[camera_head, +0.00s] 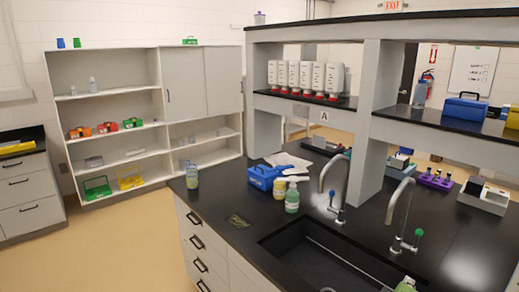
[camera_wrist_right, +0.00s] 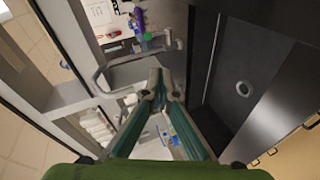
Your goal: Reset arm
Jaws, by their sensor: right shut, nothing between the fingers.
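My right gripper (camera_wrist_right: 158,80) shows in the right wrist view with its two fingers together and nothing between them. It is over the counter beside the black sink (camera_wrist_right: 238,60), and a curved grey tap (camera_wrist_right: 135,62) shows beyond its fingertips. In the head view a small green and grey part shows at the bottom edge by the sink; I cannot tell clearly whether it is my right gripper. My left gripper is in neither view.
White dispensers (camera_head: 306,77) stand on the shelf above. The floor at left is clear.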

